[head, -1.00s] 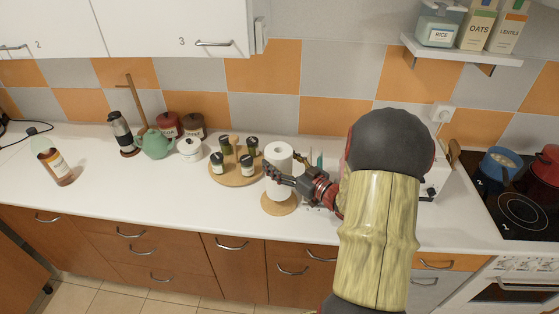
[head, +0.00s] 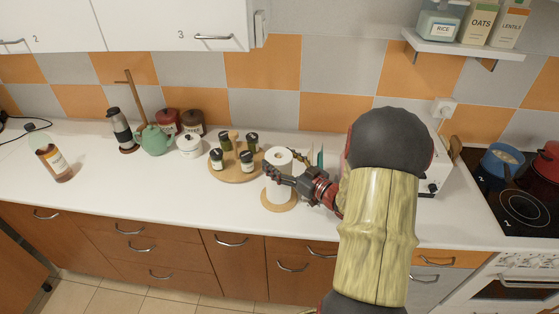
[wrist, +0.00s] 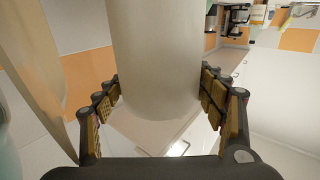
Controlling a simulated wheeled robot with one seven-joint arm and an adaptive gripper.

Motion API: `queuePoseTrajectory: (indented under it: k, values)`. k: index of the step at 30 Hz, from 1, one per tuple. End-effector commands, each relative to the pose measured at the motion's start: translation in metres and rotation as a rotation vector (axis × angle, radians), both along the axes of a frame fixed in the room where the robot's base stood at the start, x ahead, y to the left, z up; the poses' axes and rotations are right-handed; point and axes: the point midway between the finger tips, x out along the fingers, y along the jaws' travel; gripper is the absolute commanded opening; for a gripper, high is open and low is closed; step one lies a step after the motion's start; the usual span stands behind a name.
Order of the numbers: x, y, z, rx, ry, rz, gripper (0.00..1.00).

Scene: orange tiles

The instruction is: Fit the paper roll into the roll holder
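The white paper roll (head: 279,184) stands upright in the head view, on or just above the round wooden base of the roll holder (head: 288,206). The holder's post does not show; a dark core opening shows at the roll's top. My gripper (head: 268,173) is at the roll's side, with its fingers around the body. In the wrist view the roll (wrist: 157,60) fills the space between the fingers of my gripper (wrist: 160,85), and the fingertips meet its two edges. The exact contact of roll and base is hard to tell.
A wooden tray (head: 237,178) with several spice jars stands just left of the roll. A white pot (head: 189,146), a green teapot (head: 154,140) and a wooden stand (head: 134,100) are farther left. The counter in front is clear. The stove (head: 515,205) is at the right.

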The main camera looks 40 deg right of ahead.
Motion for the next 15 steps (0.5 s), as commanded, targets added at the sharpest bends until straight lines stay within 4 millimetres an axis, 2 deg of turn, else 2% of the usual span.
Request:
queuePoseTrajectory:
  k: [8,15]
  values:
    - [-0.0003,0.0002,-0.0018,0.003,0.003,-0.001,0.89]
    - [-0.0003,0.0004,-0.0024,0.005,0.004,-0.001,0.89]
